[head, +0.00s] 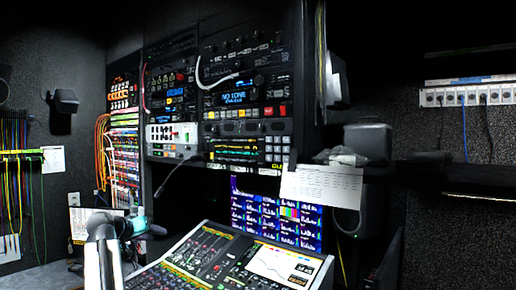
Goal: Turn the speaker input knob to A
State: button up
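The rack of audio units (215,95) stands in the middle of the head view, with several small knobs and a display reading "NO TONE". I cannot make out which knob is the speaker input knob, or any letter A; the labels are too small. My gripper (152,230) is at the lower left, beyond my white arm and a teal ring, in front of and below the rack. It is small and dark, and its fingers cannot be told apart. It appears clear of the rack's knobs.
A mixing console (215,262) with a lit screen fills the lower middle. A monitor wall (275,217) stands behind it, with a paper sheet (322,186) hanging at its upper right. Orange cables (101,150) hang left of the rack. A dark box (368,143) sits at right.

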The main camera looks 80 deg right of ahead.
jog(key=s+d+r+m+g+h, duration=0.1)
jog(key=s+d+r+m, duration=0.1)
jog(key=s+r, duration=0.65)
jog(key=s+d+r+m+g+h, duration=0.1)
jog(key=s+d+r+g, duration=0.1)
jog(key=s+r, duration=0.65)
jog(key=m+g+h+b, duration=0.1)
jog(key=m+g, duration=0.3)
send_near(260, 128)
jog(key=v, duration=0.5)
jog(key=shift+a, duration=0.25)
jog(key=shift+d, duration=0.1)
jog(key=p+x, duration=0.3)
jog(key=x, duration=1)
jog(key=shift+s+d+r, duration=0.1)
jog(key=shift+s+d, duration=0.05)
jog(key=shift+d, duration=0.2)
